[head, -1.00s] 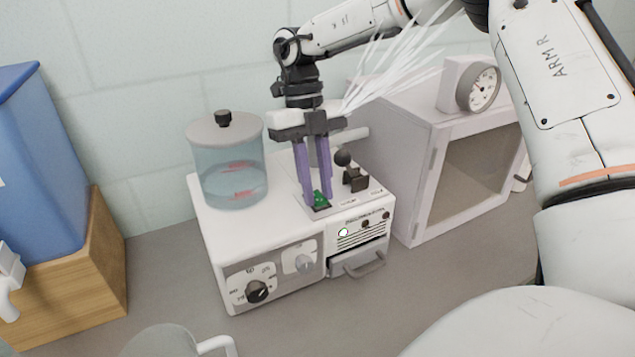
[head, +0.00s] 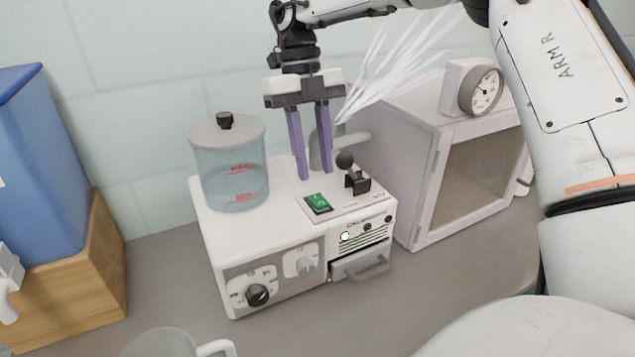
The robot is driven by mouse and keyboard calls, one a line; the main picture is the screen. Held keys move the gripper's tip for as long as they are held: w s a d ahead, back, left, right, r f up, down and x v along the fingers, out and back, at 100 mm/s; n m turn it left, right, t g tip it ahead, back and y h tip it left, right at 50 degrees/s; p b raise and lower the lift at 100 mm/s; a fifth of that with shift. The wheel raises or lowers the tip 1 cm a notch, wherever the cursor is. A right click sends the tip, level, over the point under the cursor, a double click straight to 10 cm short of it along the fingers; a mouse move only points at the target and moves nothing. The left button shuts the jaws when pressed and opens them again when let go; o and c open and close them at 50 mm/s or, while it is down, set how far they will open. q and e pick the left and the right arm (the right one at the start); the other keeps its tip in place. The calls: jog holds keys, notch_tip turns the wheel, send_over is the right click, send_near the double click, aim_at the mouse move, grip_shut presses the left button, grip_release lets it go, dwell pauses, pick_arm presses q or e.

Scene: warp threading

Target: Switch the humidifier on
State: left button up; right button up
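The humidifier is a white box (head: 215,240) with a clear lidded water tank (head: 235,175) on its left and dials on its front. A green rocker switch (head: 318,203) sits on its top plate. A small lit lamp (head: 345,237) shows on the front panel. White streaks of mist (head: 395,65) come from the nozzle (head: 350,140) behind. My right gripper (head: 316,177) hangs above and behind the switch, its two purple fingers pointing down, apart and with nothing between them. It does not touch the switch. My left gripper is not in view.
A black-knobbed lever (head: 346,162) stands right of the switch. A white cabinet (head: 430,185) with a window and a gauge (head: 480,90) is at the right. A blue container (head: 40,160) on a wooden block (head: 80,290) stands left. A mug (head: 165,343) is in front.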

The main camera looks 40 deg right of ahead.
jog(key=shift+v, duration=2.4)
